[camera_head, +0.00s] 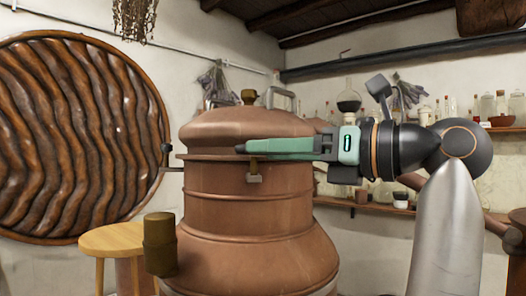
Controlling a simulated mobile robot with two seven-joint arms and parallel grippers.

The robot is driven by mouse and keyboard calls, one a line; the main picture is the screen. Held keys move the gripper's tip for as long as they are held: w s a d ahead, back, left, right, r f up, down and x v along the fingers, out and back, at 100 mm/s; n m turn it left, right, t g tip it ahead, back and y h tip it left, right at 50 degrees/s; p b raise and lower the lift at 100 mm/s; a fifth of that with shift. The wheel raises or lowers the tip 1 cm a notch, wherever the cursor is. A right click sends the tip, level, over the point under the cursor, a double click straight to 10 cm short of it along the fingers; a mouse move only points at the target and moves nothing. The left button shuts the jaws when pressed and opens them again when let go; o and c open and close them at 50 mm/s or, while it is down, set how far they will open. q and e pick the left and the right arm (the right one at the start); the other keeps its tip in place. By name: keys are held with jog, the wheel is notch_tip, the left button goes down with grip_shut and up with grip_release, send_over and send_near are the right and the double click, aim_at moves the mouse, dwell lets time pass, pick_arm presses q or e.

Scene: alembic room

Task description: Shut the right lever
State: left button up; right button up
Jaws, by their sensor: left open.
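The copper still (245,215) stands in the middle with its domed lid (245,125). A small brass lever latch (254,170) sits on the front of the lid seam, right of a dark latch (165,150) at the still's left edge.
A brass-brown cylinder (160,243) is at the still's lower left, before a round wooden stool (113,239). Shelves (370,206) with bottles line the right wall. A large ribbed wooden disc (75,135) is at left.

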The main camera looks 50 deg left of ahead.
pick_arm(q)
jog(key=shift+c, duration=0.2)
grip_shut()
dwell(0.3)
